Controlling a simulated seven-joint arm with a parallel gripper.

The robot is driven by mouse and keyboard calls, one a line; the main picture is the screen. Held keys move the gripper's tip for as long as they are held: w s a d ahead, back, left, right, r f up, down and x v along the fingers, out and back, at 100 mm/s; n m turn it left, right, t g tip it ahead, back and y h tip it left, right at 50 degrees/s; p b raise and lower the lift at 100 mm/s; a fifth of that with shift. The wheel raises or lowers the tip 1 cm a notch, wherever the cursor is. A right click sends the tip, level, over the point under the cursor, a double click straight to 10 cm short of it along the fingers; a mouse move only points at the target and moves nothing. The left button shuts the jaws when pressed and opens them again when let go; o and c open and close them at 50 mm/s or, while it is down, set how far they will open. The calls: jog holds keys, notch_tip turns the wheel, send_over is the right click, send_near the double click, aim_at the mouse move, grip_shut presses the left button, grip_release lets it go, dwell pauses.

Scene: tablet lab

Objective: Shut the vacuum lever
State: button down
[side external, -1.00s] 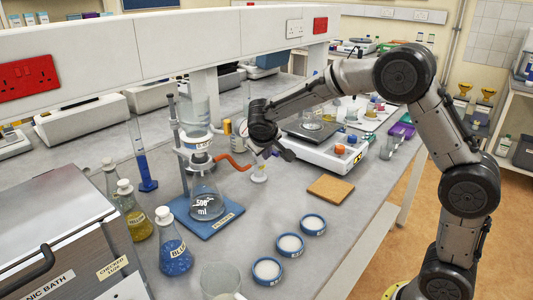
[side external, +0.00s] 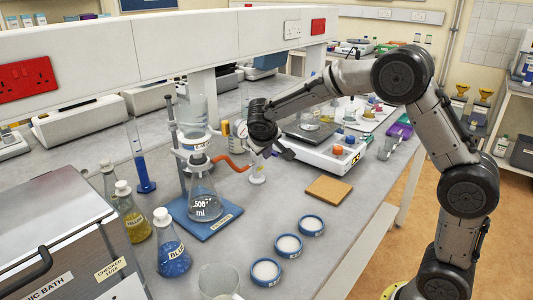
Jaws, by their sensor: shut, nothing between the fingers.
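A filter flask marked 500 ml (side external: 204,200) stands on a blue base. An orange-red hose (side external: 236,164) runs from its neck to the right, toward a small white upright fitting (side external: 257,174) on the bench. This fitting may carry the vacuum lever, but the lever itself is too small to make out for certain. My gripper (side external: 289,155) is shut and empty, just above and right of the fitting. I cannot tell whether it touches the fitting. My wrist hides part of the bench behind.
A white balance (side external: 340,160) with orange and blue-capped items stands close on the right of my gripper. A cork mat (side external: 329,189) and several round dishes (side external: 289,244) lie in front. A blue-filled bottle (side external: 171,252) stands front left. Bench between mat and flask is clear.

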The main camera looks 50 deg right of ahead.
jog(key=a+f+v, duration=0.1)
jog(key=v, duration=1)
jog(key=a+f+v, duration=0.1)
jog(key=a+v, duration=0.1)
jog(key=v, duration=0.9)
jog(key=s+d+r+m, duration=0.1)
jog(key=s+d+r, duration=0.2)
jog(key=d, duration=0.2)
jog(key=s+d+m+y, duration=0.15)
jog(key=s+d, duration=0.35)
jog(key=s, duration=0.6)
jog(key=s+a+f+n+t+y, duration=0.1)
jog(key=s+a+f+n+y, duration=0.3)
jog(key=s+f, duration=0.7)
jog(key=shift+s+a+f+n+y, duration=0.2)
jog(key=shift+a+f+n+y, duration=0.25)
jog(key=shift+a+f, duration=0.45)
